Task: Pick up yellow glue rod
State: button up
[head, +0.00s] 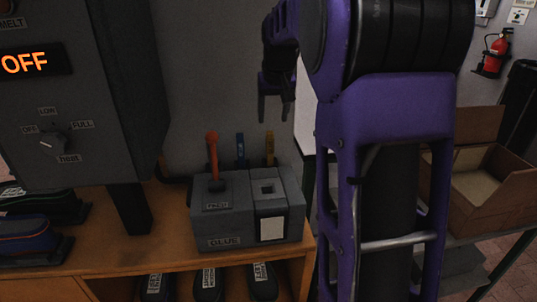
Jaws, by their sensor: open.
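The yellow glue rod (270,147) stands upright at the back right of the grey glue box (222,226) on the wooden bench. Its lower part is hidden behind the box.
A dark grey machine (75,110) with an orange OFF display and a dial stands at the left. An open cardboard box (485,190) is at the right, behind my arm.

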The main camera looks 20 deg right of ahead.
aim_at(271, 137)
jog(key=x, duration=1.2)
jog(key=shift+w+f, duration=0.1)
jog(key=shift+f, duration=0.2)
jog(key=shift+r, duration=0.1)
grip_shut()
